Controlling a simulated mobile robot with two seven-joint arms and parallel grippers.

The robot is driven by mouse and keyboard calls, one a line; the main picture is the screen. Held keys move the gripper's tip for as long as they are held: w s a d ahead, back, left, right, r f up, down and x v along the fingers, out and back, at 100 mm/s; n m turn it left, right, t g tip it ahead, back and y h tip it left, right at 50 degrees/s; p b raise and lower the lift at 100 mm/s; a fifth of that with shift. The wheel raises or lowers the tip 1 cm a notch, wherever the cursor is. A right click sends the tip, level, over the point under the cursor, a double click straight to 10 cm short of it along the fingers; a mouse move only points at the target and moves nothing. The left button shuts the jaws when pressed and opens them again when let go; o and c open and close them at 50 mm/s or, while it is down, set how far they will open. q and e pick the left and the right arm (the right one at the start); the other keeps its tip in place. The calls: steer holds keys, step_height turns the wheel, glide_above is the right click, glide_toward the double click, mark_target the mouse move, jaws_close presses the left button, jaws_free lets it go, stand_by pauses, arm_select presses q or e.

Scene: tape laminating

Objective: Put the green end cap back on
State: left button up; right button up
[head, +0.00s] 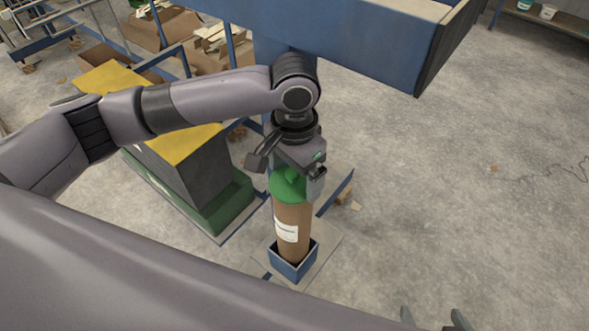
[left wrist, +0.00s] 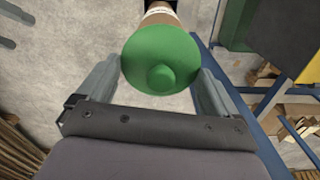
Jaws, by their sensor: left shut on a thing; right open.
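The green end cap (head: 289,189) is at the top end of an upright brown roll (head: 293,222) with a white label. My left gripper (head: 292,178) comes down from above and is shut on the cap. In the left wrist view the cap (left wrist: 160,60), with its round central knob, fills the space between the two fingers (left wrist: 157,85). The roll shows behind the cap there, and I see no gap between them in the head view. The roll stands in a blue square holder (head: 292,269). My right gripper (head: 435,318) is open and empty at the bottom edge.
A blue beam (head: 350,35) runs above and behind my left gripper. A dark machine with a yellow top (head: 108,78) stands to the left. Cardboard boxes (head: 165,28) are behind it.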

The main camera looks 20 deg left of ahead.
arm_select(q)
steer(key=shift+p, duration=0.6)
steer(key=shift+f+p, duration=0.1)
steer(key=shift+p, duration=0.2)
stand_by(0.6)
stand_by(0.8)
steer(key=o, duration=0.7)
steer(key=shift+c, duration=0.2)
steer(key=shift+r, duration=3.45)
jaws_close()
